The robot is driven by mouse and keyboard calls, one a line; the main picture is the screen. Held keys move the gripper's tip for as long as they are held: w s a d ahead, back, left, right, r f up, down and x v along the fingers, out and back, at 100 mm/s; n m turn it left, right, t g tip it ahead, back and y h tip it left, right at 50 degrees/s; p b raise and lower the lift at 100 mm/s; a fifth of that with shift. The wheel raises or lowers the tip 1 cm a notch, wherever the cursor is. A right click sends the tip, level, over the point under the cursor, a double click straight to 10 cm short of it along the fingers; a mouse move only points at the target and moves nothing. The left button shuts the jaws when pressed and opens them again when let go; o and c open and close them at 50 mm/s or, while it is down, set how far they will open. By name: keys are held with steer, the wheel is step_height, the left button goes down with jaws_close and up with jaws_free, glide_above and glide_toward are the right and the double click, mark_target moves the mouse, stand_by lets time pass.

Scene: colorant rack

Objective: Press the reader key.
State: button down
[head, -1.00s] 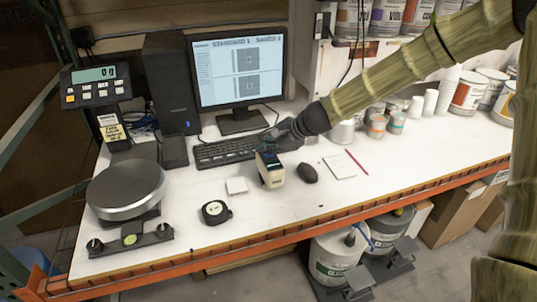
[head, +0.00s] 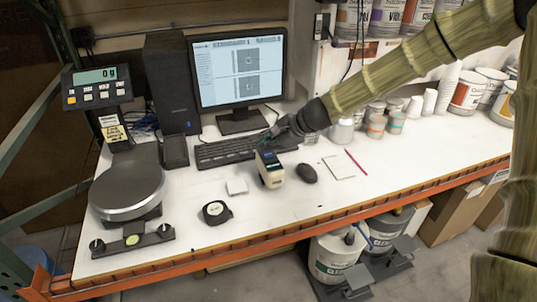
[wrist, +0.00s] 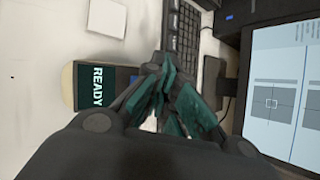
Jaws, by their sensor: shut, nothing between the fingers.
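The reader (head: 270,168) is a small cream and dark handheld device standing on the white bench, in front of the keyboard. In the wrist view the reader (wrist: 92,87) shows a dark screen with the word READY. My gripper (head: 268,143) is shut and empty, just behind and above the reader. In the wrist view my gripper (wrist: 163,65) has its fingertips together between the reader and the keyboard. I cannot tell from these views whether it touches the reader. The reader's key is not clearly visible; the fingers may cover it.
The keyboard (head: 225,151) and monitor (head: 239,70) stand behind the reader. The bench front is mostly clear.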

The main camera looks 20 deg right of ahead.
mark_target(267, 156)
steer(key=shift+r+p, duration=2.05)
steer(key=shift+r, duration=0.5)
steer(key=shift+f, duration=0.1)
